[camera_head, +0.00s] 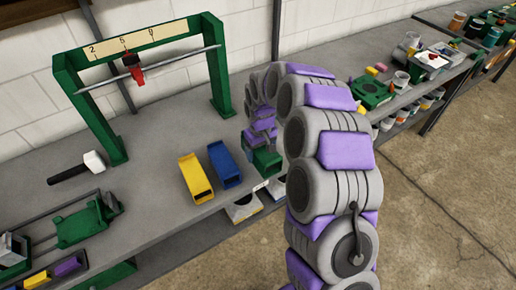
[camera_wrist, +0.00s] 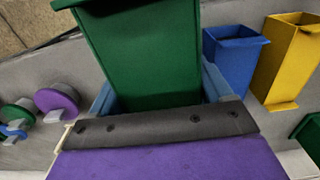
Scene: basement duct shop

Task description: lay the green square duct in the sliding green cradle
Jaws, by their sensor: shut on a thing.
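The green square duct (camera_head: 267,162) is in my gripper (camera_head: 262,140) at the front edge of the bench, right of the blue duct. In the wrist view the green duct (camera_wrist: 145,50) stands large between the blue fingers of my gripper (camera_wrist: 158,88), which is shut on it. A green carriage (camera_head: 85,226), which looks like the sliding cradle, sits on the bench at the left, well apart from the duct. Its top looks empty. The cradle cannot be made out in the wrist view.
A yellow duct (camera_head: 195,178) and a blue duct (camera_head: 225,165) lie side by side left of my gripper. A green frame (camera_head: 87,110) with a crossbar and red slider (camera_head: 133,69) stands behind. A mallet (camera_head: 78,168) lies near the cradle. Bare bench lies between cradle and yellow duct.

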